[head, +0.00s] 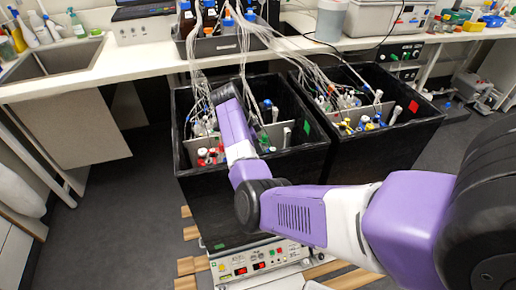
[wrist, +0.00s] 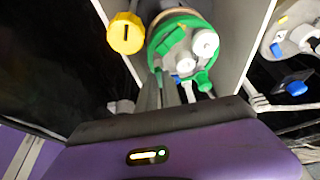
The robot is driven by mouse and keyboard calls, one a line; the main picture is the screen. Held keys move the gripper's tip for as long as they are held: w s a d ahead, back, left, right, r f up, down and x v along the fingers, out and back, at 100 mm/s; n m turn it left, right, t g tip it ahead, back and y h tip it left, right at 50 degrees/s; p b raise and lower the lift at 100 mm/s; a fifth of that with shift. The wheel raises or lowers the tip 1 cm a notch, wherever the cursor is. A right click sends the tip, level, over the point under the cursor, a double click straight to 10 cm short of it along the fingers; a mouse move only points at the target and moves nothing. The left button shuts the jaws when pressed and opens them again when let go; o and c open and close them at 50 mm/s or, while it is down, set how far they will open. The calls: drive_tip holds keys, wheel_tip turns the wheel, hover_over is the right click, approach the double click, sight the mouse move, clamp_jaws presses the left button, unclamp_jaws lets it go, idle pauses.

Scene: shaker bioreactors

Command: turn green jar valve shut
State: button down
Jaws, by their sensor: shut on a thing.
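The jar with the green lid (wrist: 176,42) stands in the upper middle of the wrist view, with white caps and tubes on its top. A green valve (wrist: 204,82) shows at its near edge. My gripper (wrist: 180,86) reaches up to this near edge, its narrow grey fingers close together beside the green valve. It is shut on what looks like the valve; the contact is partly hidden. In the head view my arm reaches into the left black box (head: 252,172), and the fingertips are hidden there.
A yellow cap (wrist: 126,33) is close left of the jar, and white divider walls flank it. A blue-capped part (wrist: 294,86) lies to the right. The right black box (head: 385,155) holds more jars. Tubes run up to a tray of bottles (head: 215,46) on the bench.

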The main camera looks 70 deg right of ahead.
drive_tip(key=c, duration=1.5)
unclamp_jaws()
drive_tip(key=shift+v, duration=3.85)
